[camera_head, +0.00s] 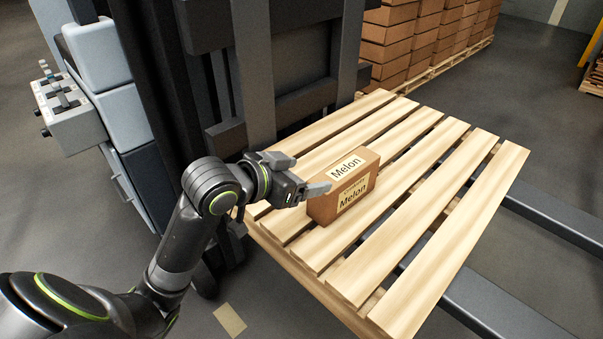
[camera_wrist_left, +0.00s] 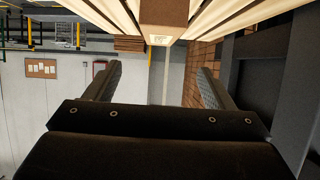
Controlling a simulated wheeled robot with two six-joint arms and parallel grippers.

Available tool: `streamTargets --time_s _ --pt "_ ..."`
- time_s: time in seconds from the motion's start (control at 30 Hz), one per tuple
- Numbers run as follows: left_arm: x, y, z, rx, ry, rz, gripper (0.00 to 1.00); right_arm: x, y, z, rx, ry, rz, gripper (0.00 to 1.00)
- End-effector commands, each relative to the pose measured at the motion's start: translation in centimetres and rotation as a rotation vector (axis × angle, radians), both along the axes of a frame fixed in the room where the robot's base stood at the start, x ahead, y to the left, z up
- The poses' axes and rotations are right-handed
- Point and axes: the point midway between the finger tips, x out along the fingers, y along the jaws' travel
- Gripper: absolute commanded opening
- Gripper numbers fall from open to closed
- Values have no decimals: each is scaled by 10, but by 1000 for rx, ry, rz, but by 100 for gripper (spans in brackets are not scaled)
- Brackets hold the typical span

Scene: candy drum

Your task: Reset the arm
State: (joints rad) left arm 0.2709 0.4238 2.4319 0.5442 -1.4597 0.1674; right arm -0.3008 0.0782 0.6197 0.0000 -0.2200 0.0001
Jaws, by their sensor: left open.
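My left gripper (camera_head: 308,176) reaches in from the left over the pallet's near left part. Its fingers are apart, and nothing is between them in the left wrist view (camera_wrist_left: 158,85). A brown box labelled "Melon" (camera_head: 326,210) stands on the wooden pallet (camera_head: 440,225), just right of the fingertips. In the head view one fingertip overlaps the box's left edge; I cannot tell whether they touch. The box also shows at the top of the left wrist view (camera_wrist_left: 165,12), ahead of the open fingers. My right gripper is not in view.
The pallet rests on grey forks (camera_head: 560,222) of a dark forklift (camera_head: 262,70) behind it. A grey control box (camera_head: 68,105) sits at the left. Stacked brown boxes (camera_head: 400,40) stand on another pallet at the back. Most of the front pallet is bare.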

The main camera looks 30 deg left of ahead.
Motion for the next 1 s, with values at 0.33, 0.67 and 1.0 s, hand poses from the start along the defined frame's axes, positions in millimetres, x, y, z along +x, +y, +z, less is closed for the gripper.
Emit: streamTargets --time_s 0.33,0.67,1.0 --pt "0 0 0 0 0 0 76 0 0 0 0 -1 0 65" --pt "-40 25 -83 35 178 124 76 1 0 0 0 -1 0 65" --pt "-161 68 -205 152 531 351 76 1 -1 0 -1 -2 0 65"
